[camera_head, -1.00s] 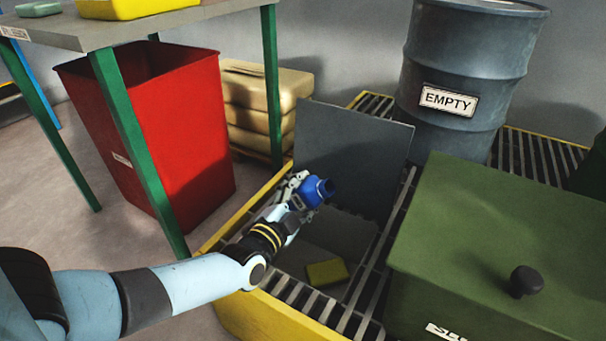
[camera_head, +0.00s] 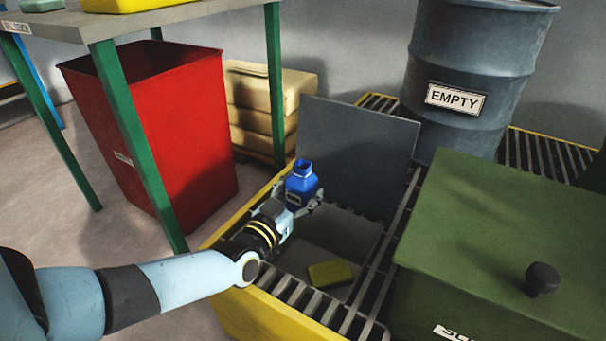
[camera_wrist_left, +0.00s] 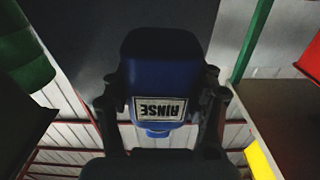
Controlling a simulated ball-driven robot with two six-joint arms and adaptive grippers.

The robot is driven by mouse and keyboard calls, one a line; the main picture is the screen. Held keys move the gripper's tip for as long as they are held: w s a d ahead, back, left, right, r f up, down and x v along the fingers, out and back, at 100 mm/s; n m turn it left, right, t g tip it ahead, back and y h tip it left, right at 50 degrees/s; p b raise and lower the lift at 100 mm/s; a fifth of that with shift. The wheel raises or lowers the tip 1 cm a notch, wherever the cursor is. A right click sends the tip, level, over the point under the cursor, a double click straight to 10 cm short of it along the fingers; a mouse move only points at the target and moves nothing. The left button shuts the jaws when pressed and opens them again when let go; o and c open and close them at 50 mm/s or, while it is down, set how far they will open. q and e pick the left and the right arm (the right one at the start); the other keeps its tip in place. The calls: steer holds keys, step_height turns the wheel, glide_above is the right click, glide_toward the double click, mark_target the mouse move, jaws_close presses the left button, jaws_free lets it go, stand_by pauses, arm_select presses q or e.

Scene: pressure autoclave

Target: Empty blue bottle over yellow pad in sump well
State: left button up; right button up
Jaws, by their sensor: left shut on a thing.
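The blue bottle (camera_head: 301,184) is held near the left rim of the open sump well (camera_head: 350,231), with its neck up and nearly upright. My left gripper (camera_head: 304,204) is shut around its body. In the left wrist view the bottle (camera_wrist_left: 160,62) sits between the two fingers and its label, RINSE, reads upside down. The yellow pad (camera_head: 331,273) lies on the well floor, below and to the right of the bottle. I cannot tell whether liquid is in the bottle. My right gripper is not in view.
A grey lid (camera_head: 357,150) stands raised behind the well. A green box (camera_head: 500,240) with a black knob is to the right. A grey drum (camera_head: 470,60) marked EMPTY stands behind. A red bin (camera_head: 165,140) and a green-legged table (camera_head: 190,18) are at the left.

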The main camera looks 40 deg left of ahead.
mark_target(301, 180)
arm_select(q)
steer(key=shift+r, duration=0.15)
step_height(301, 180, up, 3)
steer(key=p, duration=0.3)
